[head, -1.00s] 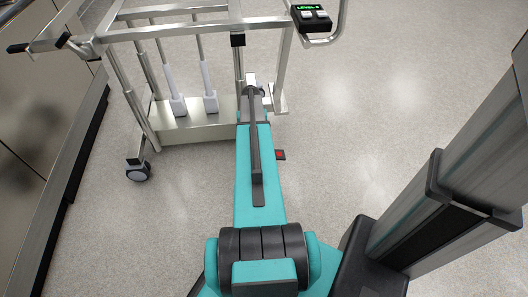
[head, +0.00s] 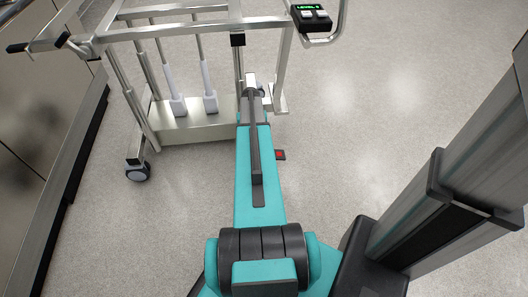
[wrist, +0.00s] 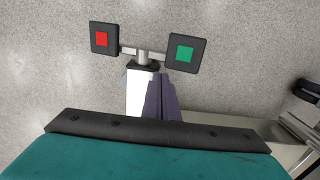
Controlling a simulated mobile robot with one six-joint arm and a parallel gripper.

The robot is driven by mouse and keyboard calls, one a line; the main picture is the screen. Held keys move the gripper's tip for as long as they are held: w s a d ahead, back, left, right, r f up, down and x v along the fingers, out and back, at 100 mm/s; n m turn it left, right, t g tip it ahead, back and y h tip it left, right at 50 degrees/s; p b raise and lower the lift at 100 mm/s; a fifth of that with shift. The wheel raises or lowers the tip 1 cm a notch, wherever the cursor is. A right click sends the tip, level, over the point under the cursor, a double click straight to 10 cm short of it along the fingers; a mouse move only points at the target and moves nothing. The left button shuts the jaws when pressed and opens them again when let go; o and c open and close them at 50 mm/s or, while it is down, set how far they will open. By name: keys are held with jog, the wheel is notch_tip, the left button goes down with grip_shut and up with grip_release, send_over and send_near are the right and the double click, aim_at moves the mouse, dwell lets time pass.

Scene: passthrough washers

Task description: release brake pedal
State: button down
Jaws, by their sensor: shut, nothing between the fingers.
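Two square black foot pedals sit low by the cart's base on a crossbar. One has a red centre (wrist: 103,38) and the other a green centre (wrist: 185,53) in the wrist view. The red pedal also shows in the head view (head: 280,154), just right of my arm. The green pedal is hidden there. My gripper (wrist: 158,77) is shut and empty. In the wrist view its fingertips appear just left of and below the green pedal. I cannot tell whether they touch it. In the head view my arm hides most of the gripper.
A metal cart (head: 190,128) with upright posts and a caster (head: 138,172) stands ahead and left. A small panel with a green display (head: 311,13) is at its top right. A dark-edged cabinet (head: 45,130) lies along the left. The floor to the right is clear.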

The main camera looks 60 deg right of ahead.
jog(key=shift+f+b, duration=0.45)
jog(key=shift+f, duration=1.2)
dwell(1.9)
jog(key=shift+r, duration=0.1)
notch_tip(320, 180, up, 7)
jog(key=p, duration=0.4)
jog(key=shift+p, duration=0.3)
dwell(0.8)
dwell(0.4)
